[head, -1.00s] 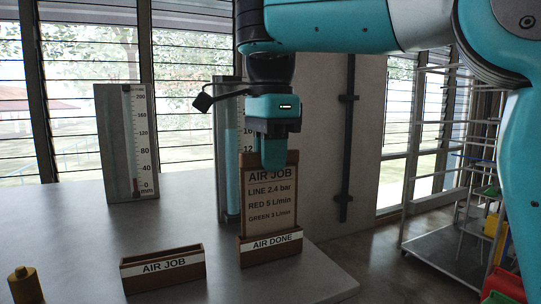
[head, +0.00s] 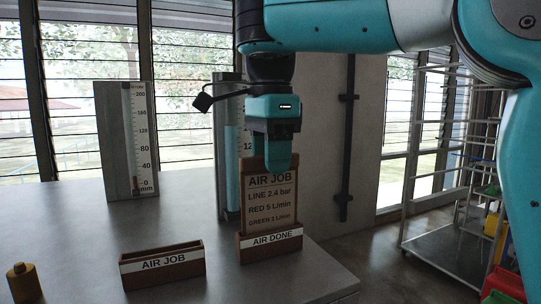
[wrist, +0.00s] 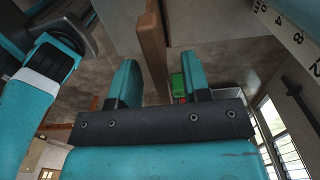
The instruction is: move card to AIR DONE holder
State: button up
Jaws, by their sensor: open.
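The card (head: 272,205), a brown board lettered AIR JOB with several lines of text, stands upright in the AIR DONE holder (head: 270,243). My gripper (head: 272,164) is at the card's top edge. In the wrist view the card's brown edge (wrist: 153,50) runs between the two teal fingers of my gripper (wrist: 160,82), with gaps showing on both sides. The gripper is open around the card. The card's lower edge is hidden inside the holder. The AIR JOB holder (head: 162,266) to the left is empty.
A tall scale gauge (head: 127,140) stands at the back left of the table. A second gauge with a blue column (head: 231,170) stands just behind the card. A yellow-brown knob (head: 24,284) is at the front left. A wire rack (head: 445,240) stands off the table at right.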

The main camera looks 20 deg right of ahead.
jog(key=shift+r+p, duration=3.3)
jog(key=shift+r, duration=0.15)
notch_tip(320, 180, up, 8)
jog(key=p, duration=0.7)
jog(key=shift+f, duration=0.25)
jog(key=shift+s, duration=0.1)
